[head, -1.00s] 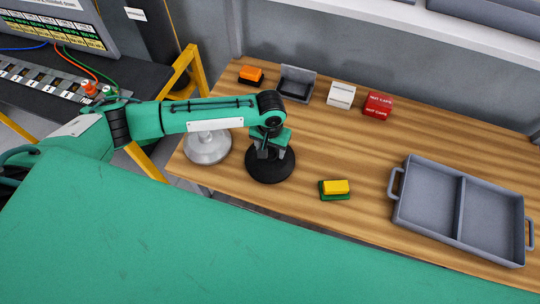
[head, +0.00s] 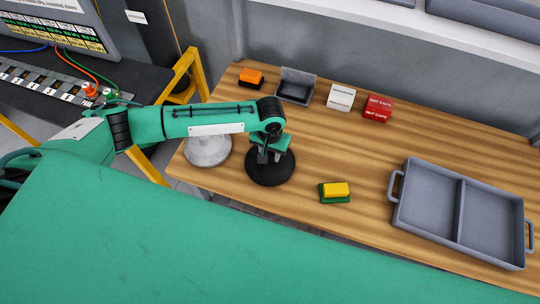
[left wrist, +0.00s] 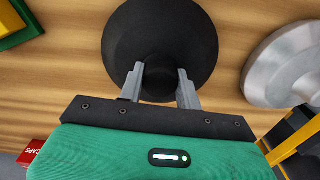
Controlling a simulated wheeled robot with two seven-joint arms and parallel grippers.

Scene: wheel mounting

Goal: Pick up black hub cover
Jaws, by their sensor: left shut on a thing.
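The black hub cover (head: 270,170) is a round black disc with a raised middle, near the left end of the wooden table. It also shows in the left wrist view (left wrist: 160,35). My left gripper (head: 268,155) is over it, and in the left wrist view its two grey fingers (left wrist: 160,85) are shut on the cover's raised middle. I cannot tell whether the cover touches the table. My right gripper is in neither view.
A silver hub cover (head: 208,150) lies left of the black one, partly under my left arm. A yellow and green block (head: 335,192) lies to the right. A grey two-part tray (head: 400,205) stands further right. Small boxes, one red (head: 377,108), line the back.

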